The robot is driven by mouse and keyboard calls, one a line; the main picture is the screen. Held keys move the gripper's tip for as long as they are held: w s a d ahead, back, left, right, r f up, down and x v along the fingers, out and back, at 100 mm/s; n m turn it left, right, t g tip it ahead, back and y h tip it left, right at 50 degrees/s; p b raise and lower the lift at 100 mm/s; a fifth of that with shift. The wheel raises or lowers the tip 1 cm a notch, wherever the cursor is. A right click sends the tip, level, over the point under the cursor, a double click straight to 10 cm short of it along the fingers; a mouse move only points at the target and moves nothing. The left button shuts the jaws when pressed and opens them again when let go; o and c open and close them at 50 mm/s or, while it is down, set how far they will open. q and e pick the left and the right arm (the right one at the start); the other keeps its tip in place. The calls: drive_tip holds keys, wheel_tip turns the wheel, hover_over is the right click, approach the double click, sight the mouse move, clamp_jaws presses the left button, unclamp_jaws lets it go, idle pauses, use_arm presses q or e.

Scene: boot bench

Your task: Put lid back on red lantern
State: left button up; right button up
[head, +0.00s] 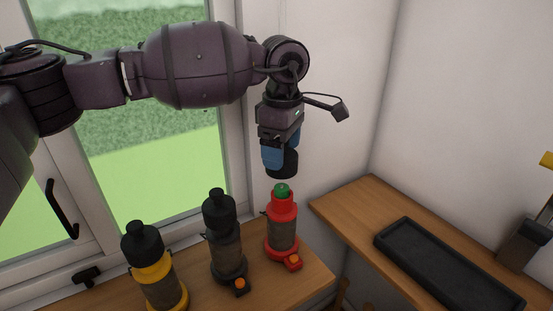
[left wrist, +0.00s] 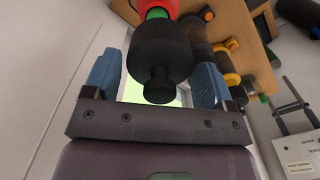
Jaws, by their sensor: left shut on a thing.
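The red lantern (head: 282,230) stands upright at the right end of the wooden bench, its green top (head: 282,190) uncovered. My left gripper (head: 280,157) points down above it, with blue fingers shut on a black lid (head: 285,168). In the head view the lid is just above the green top, with a small gap. In the left wrist view the black lid (left wrist: 158,60) sits between the blue fingers (left wrist: 157,82), and part of the red lantern (left wrist: 158,6) shows beyond it. My right gripper is not in view.
A black-lidded dark lantern (head: 226,240) and a yellow lantern (head: 155,272) stand left of the red one. A black tray (head: 385,240) lies on the right-hand wooden shelf (head: 345,205). A window is behind, and a white wall is close on the right.

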use_arm(q)
drive_tip(key=shift+w+d+r, duration=0.1)
drive_tip(key=shift+w+r, duration=0.1)
drive_tip(key=shift+w, duration=0.05)
drive_tip(key=shift+s+f, duration=0.15)
drive_tip(key=shift+f, duration=0.4)
drive_tip(key=shift+f+b, duration=0.7)
drive_tip(key=shift+f, duration=0.65)
drive_tip(key=shift+f+b, duration=0.85)
drive_tip(key=shift+f, duration=0.4)
drive_tip(key=shift+b, duration=0.3)
